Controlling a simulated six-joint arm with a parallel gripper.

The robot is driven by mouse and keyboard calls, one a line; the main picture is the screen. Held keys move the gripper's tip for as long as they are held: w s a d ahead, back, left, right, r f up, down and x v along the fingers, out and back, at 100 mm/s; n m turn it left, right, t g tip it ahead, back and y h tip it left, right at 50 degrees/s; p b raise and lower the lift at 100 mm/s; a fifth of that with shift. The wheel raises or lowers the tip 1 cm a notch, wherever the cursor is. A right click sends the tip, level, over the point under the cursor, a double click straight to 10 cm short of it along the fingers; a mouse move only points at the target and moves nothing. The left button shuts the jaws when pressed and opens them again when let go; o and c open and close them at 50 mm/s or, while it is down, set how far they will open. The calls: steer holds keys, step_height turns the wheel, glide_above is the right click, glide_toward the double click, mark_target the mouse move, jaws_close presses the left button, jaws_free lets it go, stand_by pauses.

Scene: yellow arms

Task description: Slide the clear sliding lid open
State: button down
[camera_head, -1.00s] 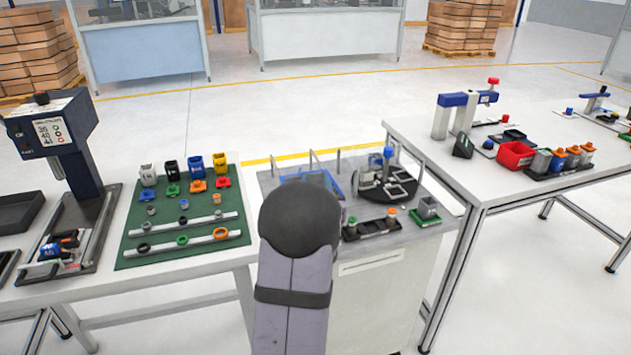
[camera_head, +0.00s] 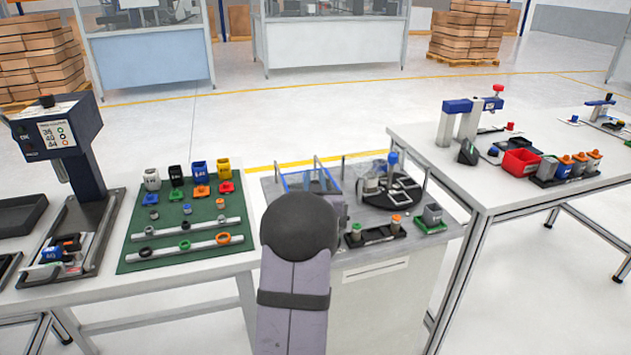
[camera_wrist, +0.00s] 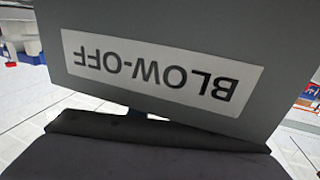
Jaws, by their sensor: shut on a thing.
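The clear sliding lid belongs to the blue-edged clear enclosure (camera_head: 292,181) on the middle bench, behind my arm. The lid itself is hard to make out and partly hidden by my arm. In the head view my gripper is hidden behind my own arm. In the wrist view the dark fingers of my gripper (camera_wrist: 150,125) run along the bottom, close to a grey box labelled BLOW-OFF (camera_wrist: 265,60), seen upside down. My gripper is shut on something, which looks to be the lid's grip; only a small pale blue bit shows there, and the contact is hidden.
A round dark fixture (camera_head: 400,190) stands right of the enclosure. A green mat (camera_head: 150,262) with several parts lies left. Floor shows between the benches.

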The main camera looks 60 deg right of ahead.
steer(key=c, duration=1.6)
jaws_free()
steer(key=shift+a, duration=0.1)
steer(key=shift+b+v, duration=0.5)
steer(key=shift+v, duration=3.1)
